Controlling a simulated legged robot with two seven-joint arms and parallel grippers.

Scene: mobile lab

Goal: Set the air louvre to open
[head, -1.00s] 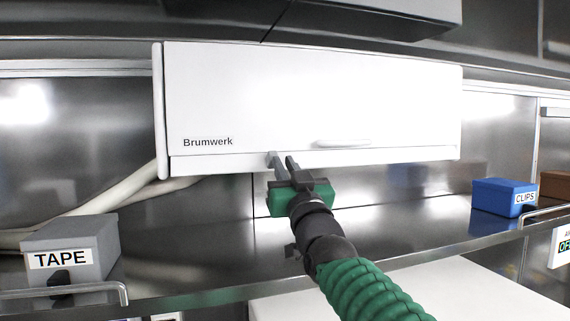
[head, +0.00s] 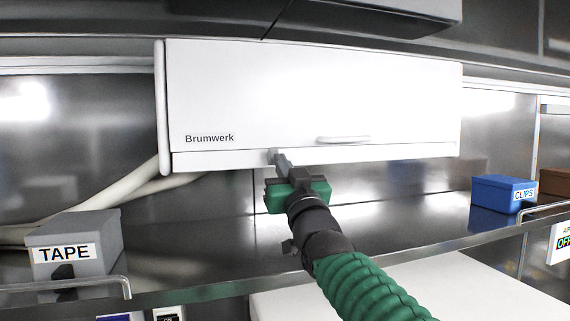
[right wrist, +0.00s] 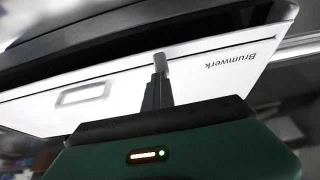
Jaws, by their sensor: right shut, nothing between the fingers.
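The white Brumwerk unit (head: 300,95) hangs on the back wall, with a pale handle (head: 343,139) low on its front panel. A narrow white strip (head: 390,152) runs along its lower edge. A small grey peg (head: 272,155) shows at this strip, left of the handle; the right wrist view shows it as a light grey cylinder (right wrist: 161,63). My right gripper (head: 282,162) has its fingers together, with their tips at the peg. The dark fingers (right wrist: 155,88) overlap the peg in the picture; I cannot tell whether they touch it. My left gripper is not in view.
A grey TAPE box (head: 75,250) stands on the steel shelf at left, a blue CLIPS box (head: 502,193) at right. Metal rails (head: 65,288) edge the shelf. Pale hoses (head: 130,190) run behind.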

